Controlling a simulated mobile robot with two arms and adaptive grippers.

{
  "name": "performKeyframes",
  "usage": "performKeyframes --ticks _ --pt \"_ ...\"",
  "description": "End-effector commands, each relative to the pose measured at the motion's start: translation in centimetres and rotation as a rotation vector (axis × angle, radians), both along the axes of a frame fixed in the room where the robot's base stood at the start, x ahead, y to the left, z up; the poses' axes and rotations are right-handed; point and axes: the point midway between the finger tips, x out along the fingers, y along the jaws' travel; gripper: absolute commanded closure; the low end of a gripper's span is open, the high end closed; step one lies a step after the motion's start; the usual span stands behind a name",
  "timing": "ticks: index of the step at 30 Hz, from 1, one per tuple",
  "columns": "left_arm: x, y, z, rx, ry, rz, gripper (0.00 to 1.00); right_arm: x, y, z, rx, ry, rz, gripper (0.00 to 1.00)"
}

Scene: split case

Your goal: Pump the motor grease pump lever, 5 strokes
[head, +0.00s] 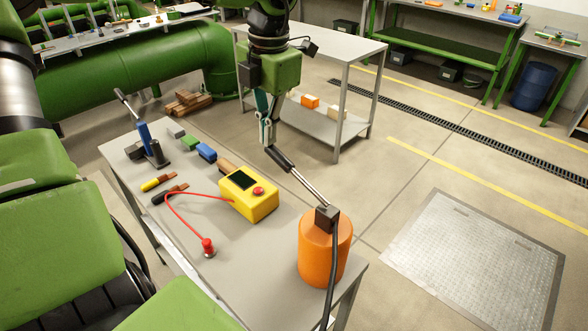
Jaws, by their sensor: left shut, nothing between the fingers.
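The motor grease pump is an orange cylinder (325,250) with a black head, standing upright on the near right end of the grey table. Its lever (308,190) is a metal rod with a black grip, slanting up and left from the head. My left gripper (266,142) is shut and empty, pointing down at the upper end of the black grip. I cannot tell whether the fingertips touch the grip. My right gripper is not in view.
A black hose (334,270) hangs from the pump head. A grey shelf table (345,50) stands behind.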

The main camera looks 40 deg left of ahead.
Motion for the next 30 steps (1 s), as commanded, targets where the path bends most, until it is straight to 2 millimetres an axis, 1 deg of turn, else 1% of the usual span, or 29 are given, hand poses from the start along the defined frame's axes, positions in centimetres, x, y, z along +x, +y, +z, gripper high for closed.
performKeyframes --ticks 1,25,30 --pt "0.0 0.0 -0.5 0.000 0.001 0.000 1.00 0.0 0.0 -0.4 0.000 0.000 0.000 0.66" --pt "0.0 0.3 -4.1 -0.002 0.001 -0.001 1.00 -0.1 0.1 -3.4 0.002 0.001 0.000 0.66" --pt "0.0 0.4 -4.9 -0.002 0.001 -0.001 1.00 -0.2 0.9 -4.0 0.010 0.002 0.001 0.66"
